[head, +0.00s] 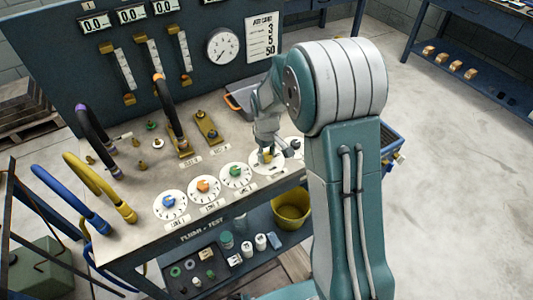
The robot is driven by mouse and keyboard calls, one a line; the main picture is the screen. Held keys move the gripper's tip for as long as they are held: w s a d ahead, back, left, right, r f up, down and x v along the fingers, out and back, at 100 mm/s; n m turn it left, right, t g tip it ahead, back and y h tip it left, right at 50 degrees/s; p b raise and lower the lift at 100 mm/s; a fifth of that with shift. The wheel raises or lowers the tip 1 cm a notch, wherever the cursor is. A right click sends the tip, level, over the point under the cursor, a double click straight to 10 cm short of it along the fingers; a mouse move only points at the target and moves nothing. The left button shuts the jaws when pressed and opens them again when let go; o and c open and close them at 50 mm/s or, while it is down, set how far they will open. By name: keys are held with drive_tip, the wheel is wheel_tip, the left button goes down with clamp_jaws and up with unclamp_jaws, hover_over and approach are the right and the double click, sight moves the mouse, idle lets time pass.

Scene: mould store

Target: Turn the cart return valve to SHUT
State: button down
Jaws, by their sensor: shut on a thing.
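A row of round white dials runs along the front edge of the bench. The larger dial plate (257,169) at the right of the row lies under my gripper (267,156). My gripper points down and is shut on a yellow valve handle (264,159), which shows only in part between the fingers. The plate's lettering is too small to read, so I cannot tell which mark the handle faces. My arm comes in from the right and hides part of the bench behind it.
Left of the gripper are dials with a teal knob (235,171), an orange knob (203,186) and a blue knob (168,202). Curved hoses (100,190) rise at the left. A gauge panel (190,70) stands behind. A yellow bucket (291,210) sits on the lower shelf.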

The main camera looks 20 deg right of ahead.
sight(266, 155)
drive_tip(key=shift+n, duration=1.5)
drive_tip(key=shift+c, duration=1.3)
unclamp_jaws()
drive_tip(key=shift+f, duration=0.1)
drive_tip(key=shift+w+a, duration=0.1)
wheel_tip(266, 155, up, 12)
